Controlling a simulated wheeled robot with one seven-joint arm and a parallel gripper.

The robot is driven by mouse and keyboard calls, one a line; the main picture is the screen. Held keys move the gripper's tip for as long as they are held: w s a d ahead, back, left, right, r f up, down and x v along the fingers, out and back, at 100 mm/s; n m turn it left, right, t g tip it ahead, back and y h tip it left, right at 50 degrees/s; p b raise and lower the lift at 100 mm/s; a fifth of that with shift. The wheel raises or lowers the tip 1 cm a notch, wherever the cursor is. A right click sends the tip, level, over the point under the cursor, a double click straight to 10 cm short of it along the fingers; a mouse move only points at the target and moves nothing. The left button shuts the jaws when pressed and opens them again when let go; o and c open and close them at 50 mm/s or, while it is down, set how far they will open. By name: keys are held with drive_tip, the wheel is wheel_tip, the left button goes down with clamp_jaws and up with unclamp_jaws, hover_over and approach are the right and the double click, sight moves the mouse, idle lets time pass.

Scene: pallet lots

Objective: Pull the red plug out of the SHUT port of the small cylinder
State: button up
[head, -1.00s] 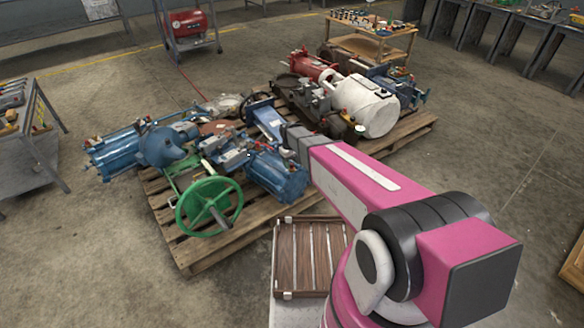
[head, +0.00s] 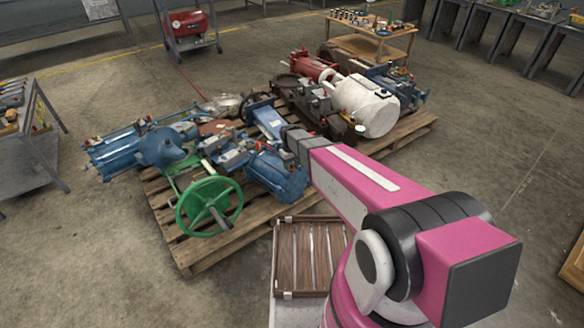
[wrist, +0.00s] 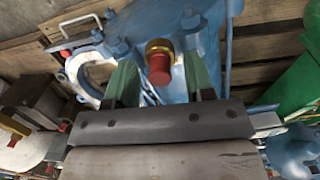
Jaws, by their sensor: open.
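In the wrist view a red plug (wrist: 159,70) with a brass collar (wrist: 158,46) stands at a blue cylinder body (wrist: 216,30). My gripper (wrist: 160,76) is open, with one green finger on each side of the plug. A gap shows between the plug and each finger, so it is not gripped. No SHUT marking is readable. In the head view a small blue cylinder (head: 278,176) lies at the front of the pallet, close to my arm's end. My fingers and the plug cannot be made out there.
The wooden pallet (head: 200,258) also carries a green handwheel (head: 209,207), a larger blue actuator (head: 120,152) and a white tank (head: 366,106). A slatted brown tray (head: 310,257) lies in front of the pallet. Open floor shows at the left front.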

sight(291, 164)
idle(0.3)
clamp_jaws()
drive_tip(key=shift+r, duration=0.1)
drive_tip(key=shift+w+a+r, duration=0.1)
drive_tip(key=shift+r, duration=1.35)
drive_tip(key=shift+w+a+r, duration=0.1)
drive_tip(key=shift+r, duration=1.35)
